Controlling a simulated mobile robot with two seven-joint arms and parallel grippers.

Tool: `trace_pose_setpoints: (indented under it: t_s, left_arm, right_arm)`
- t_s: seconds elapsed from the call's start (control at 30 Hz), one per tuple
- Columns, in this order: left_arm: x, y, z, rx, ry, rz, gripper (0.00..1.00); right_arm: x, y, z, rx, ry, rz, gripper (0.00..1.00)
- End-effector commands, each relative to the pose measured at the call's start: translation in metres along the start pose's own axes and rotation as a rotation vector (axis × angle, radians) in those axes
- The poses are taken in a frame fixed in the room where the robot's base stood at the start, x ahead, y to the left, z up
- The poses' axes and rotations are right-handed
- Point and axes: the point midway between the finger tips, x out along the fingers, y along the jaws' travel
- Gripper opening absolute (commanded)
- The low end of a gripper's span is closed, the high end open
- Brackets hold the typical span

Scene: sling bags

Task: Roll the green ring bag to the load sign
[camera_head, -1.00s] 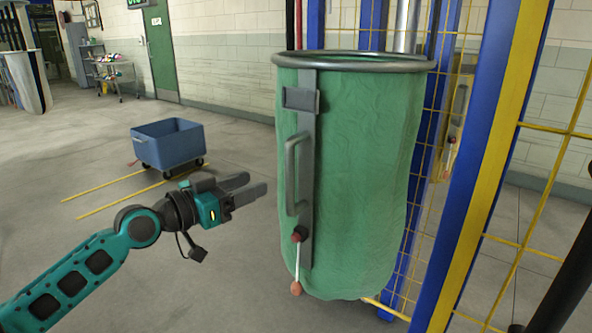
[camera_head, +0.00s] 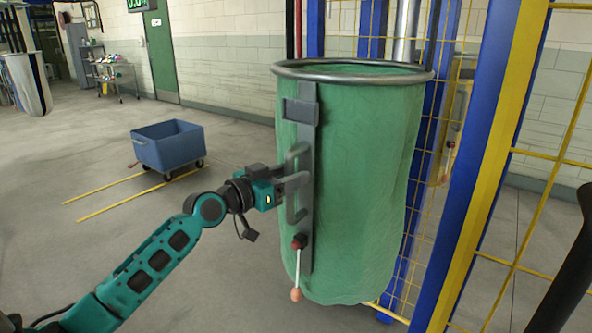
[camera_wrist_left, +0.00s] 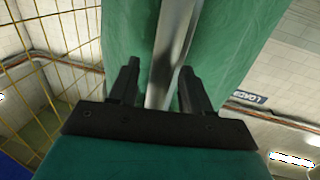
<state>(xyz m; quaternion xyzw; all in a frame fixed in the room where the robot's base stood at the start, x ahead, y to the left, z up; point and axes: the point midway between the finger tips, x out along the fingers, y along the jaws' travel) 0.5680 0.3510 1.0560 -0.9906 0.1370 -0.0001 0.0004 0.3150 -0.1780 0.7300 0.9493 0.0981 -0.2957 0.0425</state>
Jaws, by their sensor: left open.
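The green ring bag (camera_head: 365,180) hangs upright from a round metal ring at the right of the head view, beside a blue post. A grey strip runs down its front, with a grey handle (camera_head: 292,212) on it. My left gripper (camera_head: 303,167) is at the handle, its fingers open and apart. In the left wrist view the open fingers (camera_wrist_left: 157,82) stand either side of a grey upright bar, with green cloth behind. Contact cannot be told. A sign reading "LOAD" (camera_wrist_left: 249,97) shows partly at the right of the wrist view. My right gripper is not seen.
A blue wheeled cart (camera_head: 168,145) stands on the floor at the left, near yellow floor lines. Blue and yellow posts with yellow mesh (camera_head: 480,170) stand close at the bag's right. A trolley (camera_head: 115,78) is far back.

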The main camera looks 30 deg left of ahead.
Motion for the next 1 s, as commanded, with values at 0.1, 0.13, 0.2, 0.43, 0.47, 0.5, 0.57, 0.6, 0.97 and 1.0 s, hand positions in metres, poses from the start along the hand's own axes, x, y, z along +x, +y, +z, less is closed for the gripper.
trace_pose_setpoints:
  t_s: [0.1,0.13,0.2,0.43,0.47,0.5,0.57,0.6,0.97,1.0]
  left_arm:
    - [0.012,-0.001,-0.001,-0.003,0.001,-0.001,0.48]
    - [0.014,-0.001,-0.001,-0.003,0.001,-0.001,0.48]
    - [0.018,0.0,0.0,-0.002,0.001,-0.001,0.48]
    - [0.021,0.0,0.001,-0.001,0.0,0.0,0.48]
    - [0.021,0.0,0.001,-0.001,-0.001,0.0,0.48]
    - [0.021,0.0,0.001,-0.001,-0.001,0.0,0.48]
    - [0.021,0.0,0.001,-0.001,-0.001,0.0,0.48]
    - [0.021,0.0,0.001,-0.001,-0.001,0.0,0.44]
    - [0.02,0.0,0.0,-0.001,0.0,0.0,0.09]
    - [0.02,0.0,0.0,-0.001,0.0,-0.001,0.05]
  right_arm:
    - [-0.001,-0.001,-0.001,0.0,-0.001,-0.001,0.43]
    - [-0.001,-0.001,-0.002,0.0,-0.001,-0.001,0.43]
    - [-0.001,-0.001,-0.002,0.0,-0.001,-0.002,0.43]
    - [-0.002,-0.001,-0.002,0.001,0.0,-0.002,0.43]
    - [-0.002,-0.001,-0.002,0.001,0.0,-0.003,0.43]
    - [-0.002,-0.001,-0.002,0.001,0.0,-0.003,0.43]
    - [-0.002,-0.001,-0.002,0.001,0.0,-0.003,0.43]
    - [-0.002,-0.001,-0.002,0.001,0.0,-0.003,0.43]
    - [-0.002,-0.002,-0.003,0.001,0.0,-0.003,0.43]
    - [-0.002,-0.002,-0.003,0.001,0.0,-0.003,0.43]
